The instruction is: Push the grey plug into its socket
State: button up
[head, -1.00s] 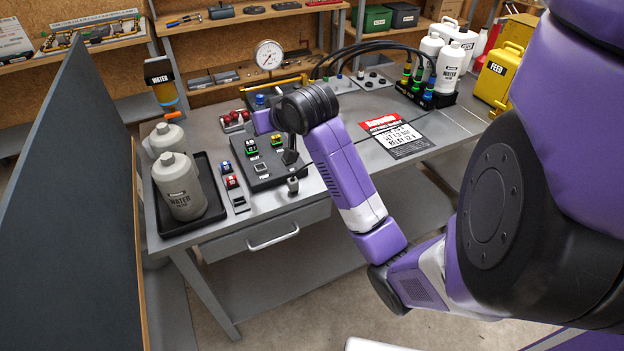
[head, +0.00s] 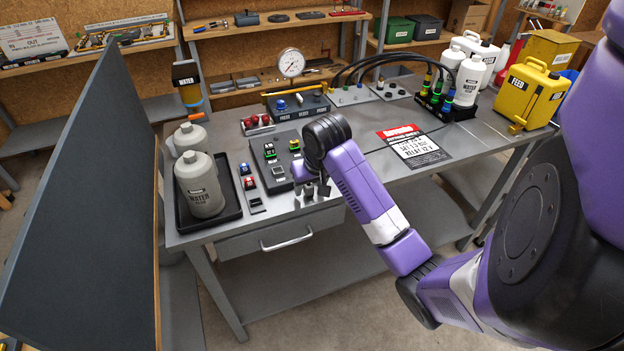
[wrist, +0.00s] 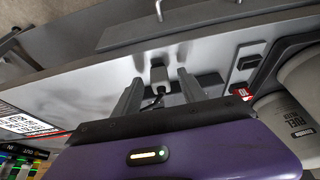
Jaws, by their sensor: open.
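My gripper (head: 316,189) is open, low over the front edge of the bench, right of the dark control panel (head: 268,182). In the wrist view my gripper's two fingers (wrist: 160,78) stand apart on either side of a small grey block, which looks like the grey plug (wrist: 158,72). A dark cable shows just below it. I cannot tell whether the fingers touch it. In the head view the plug is mostly hidden by my gripper. Which opening is the plug's socket is unclear; a dark square recess (head: 278,172) shows on the panel.
Grey bottles stand in a black tray (head: 232,212) at the left. Red and green relays sit on and beside the panel. A printed card (head: 415,147) lies to the right, with a yellow can (head: 532,95) behind. A tall grey partition (head: 85,200) stands left.

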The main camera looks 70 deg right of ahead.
jog(key=shift+w+d+f, duration=0.15)
jog(key=shift+f, duration=0.4)
grip_shut()
jog(key=c, duration=0.8)
grip_release()
grip_shut()
jog(key=shift+r, duration=0.2)
jog(key=shift+r+p, duration=0.35)
jog(key=shift+p, duration=0.25)
jog(key=shift+r+p, duration=0.5)
jog(key=shift+r, duration=0.05)
